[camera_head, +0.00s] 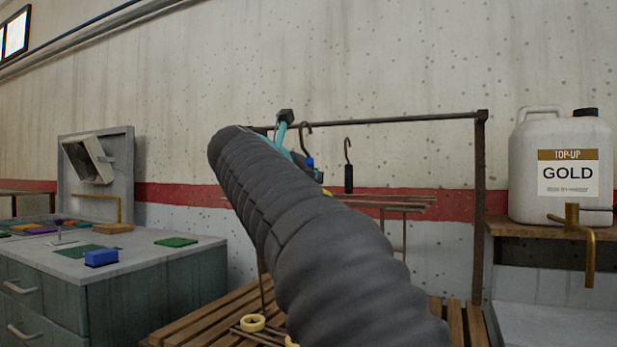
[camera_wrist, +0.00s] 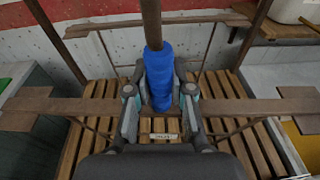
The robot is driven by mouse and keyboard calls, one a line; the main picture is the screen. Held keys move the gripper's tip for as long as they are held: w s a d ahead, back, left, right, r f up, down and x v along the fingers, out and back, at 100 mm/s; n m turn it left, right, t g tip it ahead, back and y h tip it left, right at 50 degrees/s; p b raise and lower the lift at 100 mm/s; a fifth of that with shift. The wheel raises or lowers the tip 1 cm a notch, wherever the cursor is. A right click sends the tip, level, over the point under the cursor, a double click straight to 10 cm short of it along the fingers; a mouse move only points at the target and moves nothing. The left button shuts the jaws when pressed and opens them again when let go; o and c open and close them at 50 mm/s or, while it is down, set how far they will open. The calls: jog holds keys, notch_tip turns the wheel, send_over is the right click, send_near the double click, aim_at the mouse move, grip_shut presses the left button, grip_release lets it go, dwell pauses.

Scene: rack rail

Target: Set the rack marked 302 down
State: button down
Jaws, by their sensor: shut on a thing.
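My gripper (camera_wrist: 160,102) is shut on the blue grip (camera_wrist: 158,75) of a brown metal rack. The rack's flat crossbar (camera_wrist: 62,105) extends left and right of my fingers in the wrist view. A small pale tag (camera_wrist: 164,137) sits below the grip; its marking is too small to read surely. In the head view the blue grip (camera_head: 310,163) and a hook (camera_head: 305,128) above it show near the rail (camera_head: 400,119), beside my arm, which hides most of the rack. Slatted wood (camera_wrist: 92,130) lies below; whether the rack touches it I cannot tell.
Brown bars (camera_head: 385,201) show behind my arm. A rail post (camera_head: 480,205) and a white GOLD jug (camera_head: 560,165) on a shelf are right. A cluttered counter (camera_head: 130,255) is left.

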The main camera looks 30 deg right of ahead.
grip_release()
jog(key=shift+f, duration=0.1)
dwell(0.4)
jog(key=shift+s+a, duration=0.1)
dwell(0.8)
jog(key=f+v, duration=0.2)
jog(key=v, duration=0.9)
jog(key=shift+s+a, duration=0.2)
jog(key=shift+a, duration=0.15)
dwell(1.4)
jog(key=shift+r, duration=0.1)
dwell(0.3)
